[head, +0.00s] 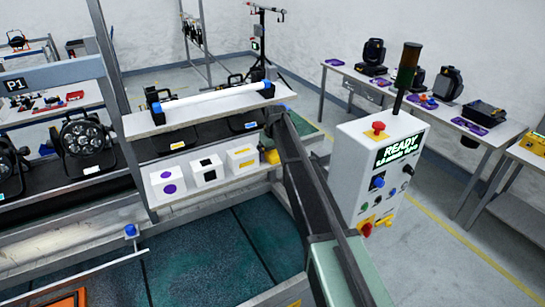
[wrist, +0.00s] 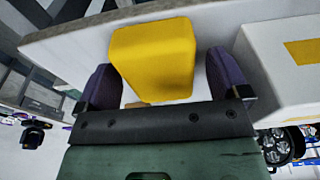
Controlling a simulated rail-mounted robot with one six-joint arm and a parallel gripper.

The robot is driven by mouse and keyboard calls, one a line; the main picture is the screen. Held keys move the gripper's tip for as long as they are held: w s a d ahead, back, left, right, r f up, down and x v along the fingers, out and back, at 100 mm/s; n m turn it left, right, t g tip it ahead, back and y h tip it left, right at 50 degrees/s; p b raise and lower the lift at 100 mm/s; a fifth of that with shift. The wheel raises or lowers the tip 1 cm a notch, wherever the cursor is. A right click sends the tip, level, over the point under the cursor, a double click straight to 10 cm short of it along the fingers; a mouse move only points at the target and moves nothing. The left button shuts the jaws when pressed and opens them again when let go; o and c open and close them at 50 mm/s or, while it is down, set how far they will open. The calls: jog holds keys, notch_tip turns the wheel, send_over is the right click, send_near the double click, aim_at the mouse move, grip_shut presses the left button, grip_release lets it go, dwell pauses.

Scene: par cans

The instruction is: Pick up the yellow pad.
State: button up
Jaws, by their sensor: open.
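The yellow pad (wrist: 155,55) is a plain yellow block in the wrist view, ahead of my gripper (wrist: 165,83) and framed between its two dark purple fingers. The fingers are open, one on each side, with visible gaps to the pad. I cannot tell how deep the pad sits between the fingertips. In the head view the yellow pad (head: 270,156) shows at the right end of the lower white shelf, partly hidden by my arm. My fingers are hidden there.
White boxes with a purple dot (head: 168,187), a black square (head: 206,173) and a yellow bar (head: 242,158) stand left of the pad. The upper shelf (head: 140,126) with a white tube (head: 212,96) is above. A control box (head: 350,165) stands right of my arm.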

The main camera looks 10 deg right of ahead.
aim_at(273, 151)
jog(key=shift+f, duration=0.15)
jog(key=c, duration=1)
notch_tip(273, 151, up, 8)
jog(key=p, duration=0.7)
jog(key=shift+s+d+f, duration=0.15)
jog(key=shift+s+d+p, duration=0.2)
jog(key=shift+s+p, duration=0.1)
jog(key=shift+p, duration=0.05)
jog(key=s+d, duration=0.8)
jog(key=s, duration=0.1)
jog(key=s+d, duration=0.4)
jog(key=s, duration=0.1)
jog(key=shift+d+f+b, duration=0.15)
jog(key=shift+d+b, duration=0.15)
jog(key=shift+d, duration=0.05)
